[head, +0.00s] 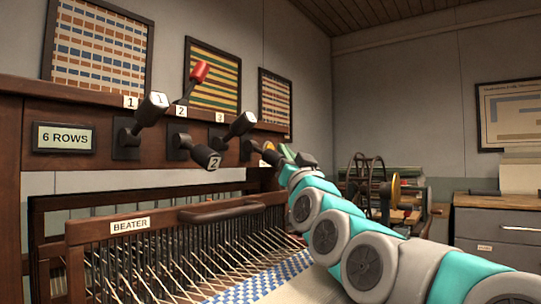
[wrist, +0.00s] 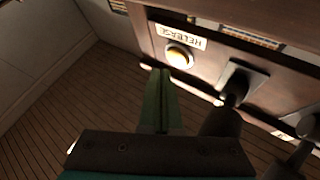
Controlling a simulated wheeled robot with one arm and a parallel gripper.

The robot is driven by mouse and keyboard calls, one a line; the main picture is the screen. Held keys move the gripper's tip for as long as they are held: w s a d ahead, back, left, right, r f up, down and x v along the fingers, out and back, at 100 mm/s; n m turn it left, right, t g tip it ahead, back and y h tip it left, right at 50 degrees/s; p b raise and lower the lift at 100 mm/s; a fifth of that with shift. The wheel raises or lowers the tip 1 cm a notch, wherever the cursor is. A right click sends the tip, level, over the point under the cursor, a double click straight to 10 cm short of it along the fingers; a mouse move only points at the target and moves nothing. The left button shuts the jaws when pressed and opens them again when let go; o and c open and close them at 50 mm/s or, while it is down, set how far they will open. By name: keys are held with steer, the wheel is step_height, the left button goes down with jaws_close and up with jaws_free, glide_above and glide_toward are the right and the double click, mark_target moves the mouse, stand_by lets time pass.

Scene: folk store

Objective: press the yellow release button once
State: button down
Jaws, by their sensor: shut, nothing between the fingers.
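The yellow release button (wrist: 179,57) shows in the wrist view, round with a pale ring, on the dark wooden panel below a white RELEASE label (wrist: 180,37). My gripper (wrist: 160,72) is shut and empty; its green fingers point toward the panel, and their tips appear just below and left of the button. I cannot tell whether they touch it. In the head view my gripper (head: 286,152) is at the right end of the loom's lever panel.
Several levers stick out of the panel, including a red-knobbed one (head: 199,72) and a black one (head: 240,124). In the wrist view a dark lever (wrist: 232,92) is right of my fingers. The beater (head: 165,228) lies below. A grey cabinet (head: 500,228) stands at right.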

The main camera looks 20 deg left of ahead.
steer(key=shift+s+d+f+b, duration=0.15)
steer(key=shift+s+d+b, duration=0.2)
steer(key=shift+d, duration=0.2)
steer(key=shift+s+d+f+b, duration=0.1)
steer(key=shift+s+d+b, duration=0.25)
steer(key=shift+d, duration=0.15)
steer(key=shift+d+f, duration=0.1)
steer(key=shift+d, duration=0.05)
